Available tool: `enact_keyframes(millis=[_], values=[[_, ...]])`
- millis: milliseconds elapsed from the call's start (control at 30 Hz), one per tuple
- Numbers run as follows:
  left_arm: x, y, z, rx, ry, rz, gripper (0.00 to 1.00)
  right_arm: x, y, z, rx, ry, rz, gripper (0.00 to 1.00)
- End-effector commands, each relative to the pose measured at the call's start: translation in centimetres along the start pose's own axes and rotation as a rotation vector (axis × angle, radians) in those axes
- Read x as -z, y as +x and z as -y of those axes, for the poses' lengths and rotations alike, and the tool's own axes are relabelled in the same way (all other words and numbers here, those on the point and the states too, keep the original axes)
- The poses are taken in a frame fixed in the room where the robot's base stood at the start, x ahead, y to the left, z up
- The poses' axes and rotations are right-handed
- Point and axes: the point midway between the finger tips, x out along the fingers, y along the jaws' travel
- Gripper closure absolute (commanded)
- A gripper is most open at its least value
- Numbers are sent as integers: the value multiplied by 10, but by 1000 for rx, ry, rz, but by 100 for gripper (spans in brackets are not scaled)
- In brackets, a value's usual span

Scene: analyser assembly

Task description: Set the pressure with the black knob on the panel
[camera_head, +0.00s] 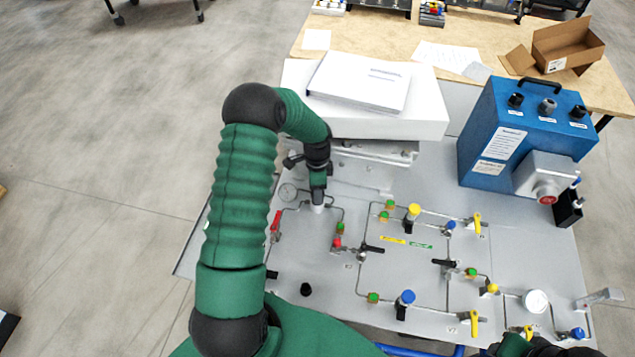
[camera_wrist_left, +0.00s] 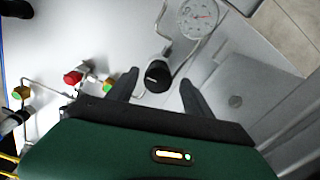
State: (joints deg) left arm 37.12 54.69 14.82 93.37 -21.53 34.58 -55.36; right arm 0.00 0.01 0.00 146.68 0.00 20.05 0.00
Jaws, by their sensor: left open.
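The black knob (camera_wrist_left: 155,73) has a white pointer mark and stands on the pale grey panel (camera_wrist_left: 130,30). A round pressure gauge (camera_wrist_left: 199,18) with a red needle is close beyond it; it also shows in the head view (camera_head: 287,192). My left gripper (camera_wrist_left: 159,80) is open and points down at the panel, one finger on each side of the knob. I cannot tell whether the fingers touch it. In the head view my left gripper (camera_head: 318,199) hides the knob. My right gripper is out of view; only part of that arm shows at the lower right.
Tubes and valves cover the panel's middle and right, including a red-handled valve (camera_head: 276,222) near my left gripper. Another black knob (camera_head: 306,289) is nearer the front. A blue box (camera_head: 505,140) stands back right, and a white box (camera_head: 430,110) behind.

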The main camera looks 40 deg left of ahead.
Motion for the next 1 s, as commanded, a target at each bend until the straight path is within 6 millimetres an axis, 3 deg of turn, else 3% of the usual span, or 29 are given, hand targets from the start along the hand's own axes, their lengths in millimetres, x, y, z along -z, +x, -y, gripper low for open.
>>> enact_keyframes(millis=[167,500,600,767,1000], values=[[0,-27,2,5,-1,-2,41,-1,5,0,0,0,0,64],[0,-125,3,6,-1,-2,41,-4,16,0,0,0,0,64],[0,-146,3,4,0,-1,41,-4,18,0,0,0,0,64],[1,-164,3,2,1,-1,41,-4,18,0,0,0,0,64],[0,-166,3,0,0,-1,41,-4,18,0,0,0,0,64]])
